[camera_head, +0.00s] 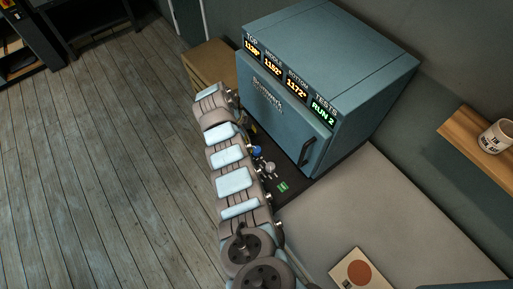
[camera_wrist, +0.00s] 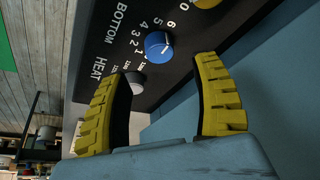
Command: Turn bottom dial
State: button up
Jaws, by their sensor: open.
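In the wrist view, a blue dial (camera_wrist: 158,46) and a grey dial (camera_wrist: 135,83) sit on a dark panel (camera_wrist: 90,62). The words BOTTOM and HEAT and several white numbers are printed on it. Part of a yellow dial (camera_wrist: 207,2) shows at the top edge. My gripper (camera_wrist: 160,66) is open, its yellow ribbed fingers spread toward the panel. The grey dial appears by the left fingertip and the blue dial just past the gap; contact cannot be told. In the head view the blue dial (camera_head: 257,151) and grey dial (camera_head: 269,167) show beside my arm, which hides the gripper.
A blue kiln (camera_head: 345,65) with lit displays and a closed door handle (camera_head: 307,152) stands beside my arm. A grey worktop (camera_head: 360,205) holds a card with an orange circle (camera_head: 358,271). A mug (camera_head: 495,137) stands on a shelf at right. The wooden floor at left is clear.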

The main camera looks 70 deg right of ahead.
aim_at(256, 149)
jog(key=shift+x, duration=3.3)
grip_shut()
